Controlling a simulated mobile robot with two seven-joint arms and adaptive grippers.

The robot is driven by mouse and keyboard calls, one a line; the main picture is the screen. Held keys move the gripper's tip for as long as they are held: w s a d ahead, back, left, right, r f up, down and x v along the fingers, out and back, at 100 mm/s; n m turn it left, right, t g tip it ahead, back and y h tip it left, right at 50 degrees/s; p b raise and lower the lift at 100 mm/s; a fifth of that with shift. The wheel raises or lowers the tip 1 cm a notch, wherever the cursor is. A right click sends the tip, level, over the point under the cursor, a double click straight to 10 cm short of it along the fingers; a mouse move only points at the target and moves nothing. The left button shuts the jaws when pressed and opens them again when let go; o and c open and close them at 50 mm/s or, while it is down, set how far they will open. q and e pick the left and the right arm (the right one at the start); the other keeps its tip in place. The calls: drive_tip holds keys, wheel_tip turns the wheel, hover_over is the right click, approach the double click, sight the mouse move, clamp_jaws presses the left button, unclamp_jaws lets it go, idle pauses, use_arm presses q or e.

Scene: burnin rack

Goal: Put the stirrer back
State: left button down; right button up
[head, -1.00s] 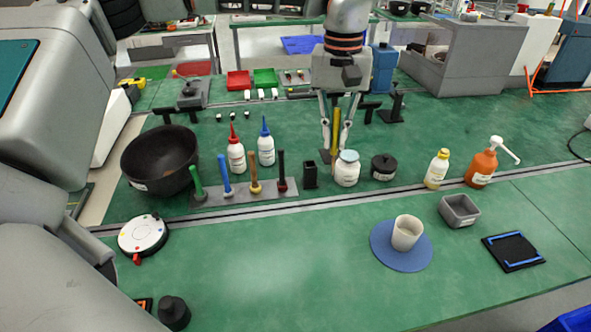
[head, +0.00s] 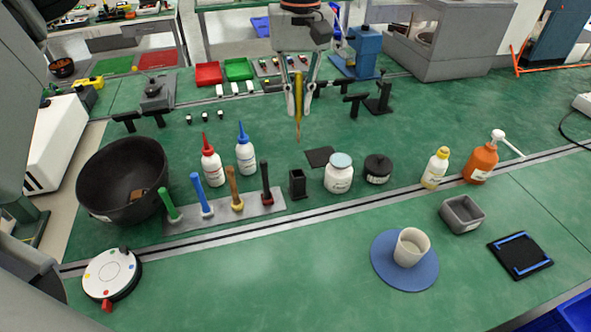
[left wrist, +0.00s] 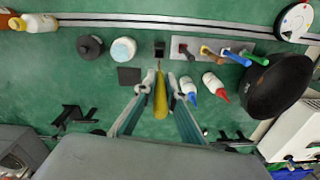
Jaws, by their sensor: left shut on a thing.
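My left gripper (head: 299,112) is shut on a yellow stirrer (head: 298,88), which hangs upright with its thin brownish tip down, seemingly clear of the table. The stirrer also shows between the fingers in the left wrist view (left wrist: 160,98). A small black square holder with an open top (head: 298,184) stands nearer the head camera, below the tip in the picture. In the left wrist view the holder (left wrist: 159,49) lies just beyond the tip. The gap between tip and holder is hard to judge. My right gripper is not in view.
A grey rack (head: 228,213) with several coloured-handled tools stands left of the holder. A white jar (head: 338,176) and a flat dark square (head: 319,157) are close on its right. Two white bottles (head: 211,165) and a black bowl (head: 118,182) are further left. A white cup (head: 411,246) stands in front.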

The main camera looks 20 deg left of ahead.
sight(299, 120)
use_arm(q)
wheel_tip(299, 120, down, 16)
drive_tip(key=b, duration=0.1)
drive_tip(key=shift+f, duration=0.25)
drive_tip(key=shift+f, duration=0.15)
drive_tip(key=c, duration=2.1)
unclamp_jaws()
wheel_tip(299, 120, up, 12)
drive_tip(key=shift+r+p, duration=0.2)
drive_tip(key=shift+p, duration=0.15)
